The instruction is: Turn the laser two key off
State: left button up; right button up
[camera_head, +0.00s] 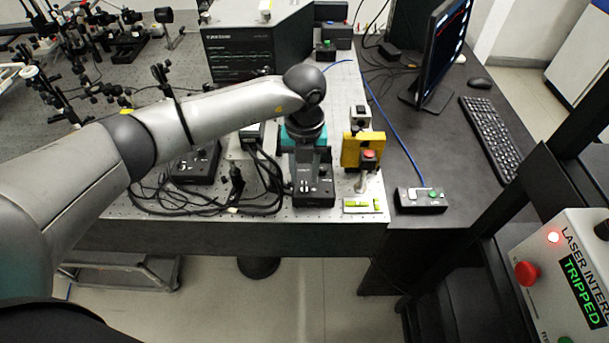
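My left arm reaches in from the left. Its gripper (307,152) points down over the front right of the bench, above or just behind a black control box (316,194) with a small pale key or knob on its front. The wrist hides part of this box, and I cannot tell whether the gripper touches it or how its fingers stand. A second black control box (196,165) with small controls sits to the left, partly under my forearm. I cannot read which one is laser two. My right gripper is not in view.
Black cables (225,200) lie between the boxes. A yellow block (362,150), a red button (369,160) and a small button box (421,200) stand to the right. A laser interlock panel (572,280) reads "TRIPPED". A monitor (440,55) and keyboard (491,140) are further right.

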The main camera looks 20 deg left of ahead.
aim_at(305, 182)
pick_arm(q)
notch_tip(305, 182, up, 14)
jog(key=shift+f, duration=0.25)
dwell(0.3)
